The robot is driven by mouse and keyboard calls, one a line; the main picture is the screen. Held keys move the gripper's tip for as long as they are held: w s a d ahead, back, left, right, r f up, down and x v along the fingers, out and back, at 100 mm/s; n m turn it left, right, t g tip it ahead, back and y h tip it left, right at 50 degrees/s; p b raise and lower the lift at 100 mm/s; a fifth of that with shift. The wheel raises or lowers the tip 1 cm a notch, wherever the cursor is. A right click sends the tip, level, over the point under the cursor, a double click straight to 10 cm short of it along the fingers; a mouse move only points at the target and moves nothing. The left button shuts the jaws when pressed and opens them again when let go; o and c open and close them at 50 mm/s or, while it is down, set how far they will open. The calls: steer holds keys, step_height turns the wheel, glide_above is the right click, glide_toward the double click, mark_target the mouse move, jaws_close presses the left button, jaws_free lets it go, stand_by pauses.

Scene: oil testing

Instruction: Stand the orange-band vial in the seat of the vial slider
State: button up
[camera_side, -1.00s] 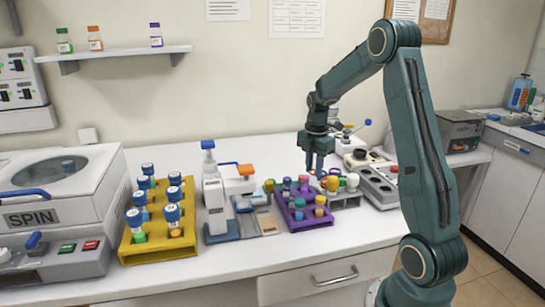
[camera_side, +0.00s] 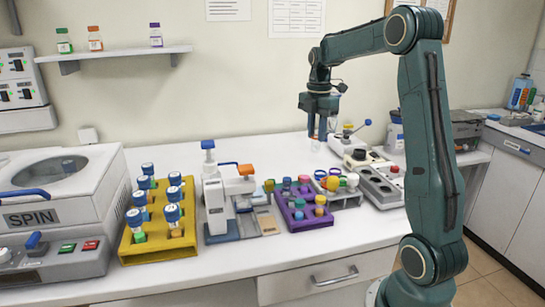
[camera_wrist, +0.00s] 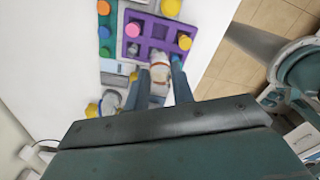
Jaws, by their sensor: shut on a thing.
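My gripper (camera_side: 322,130) is raised above the back of the bench, behind the racks. In the wrist view my gripper (camera_wrist: 159,82) is shut on a small pale, clear-sided vial (camera_wrist: 159,72) with an orange-brown tint; I take it to be the orange-band vial. It hangs clear of the racks, and its lower part shows between the fingers. I cannot make out the vial slider's seat for certain; the white device with blue and orange tops (camera_side: 215,205), left of the purple rack, may be it.
The purple rack (camera_side: 314,222) holds several capped vials, with a grey rack (camera_side: 347,202) behind it. A yellow rack (camera_side: 155,253) with blue-capped tubes stands left, beside the centrifuge (camera_side: 65,185). A grey device (camera_side: 378,188) stands right. The front bench strip is clear.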

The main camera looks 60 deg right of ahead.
steer(key=shift+w, duration=0.1)
stand_by(0.3)
steer(key=w+a+f+n, duration=0.3)
steer(key=w+a+f, duration=0.2)
steer(key=w, duration=0.4)
steer(key=w+a+f+n, duration=0.3)
steer(key=w+a+f, duration=0.2)
steer(key=w+a, duration=0.2)
steer(key=shift+w+f, duration=0.25)
steer(key=shift+w, duration=0.85)
steer(key=shift+f, duration=0.25)
steer(key=shift+f, duration=1.65)
steer(key=shift+f, duration=1.85)
stand_by(0.7)
steer(key=o, duration=1)
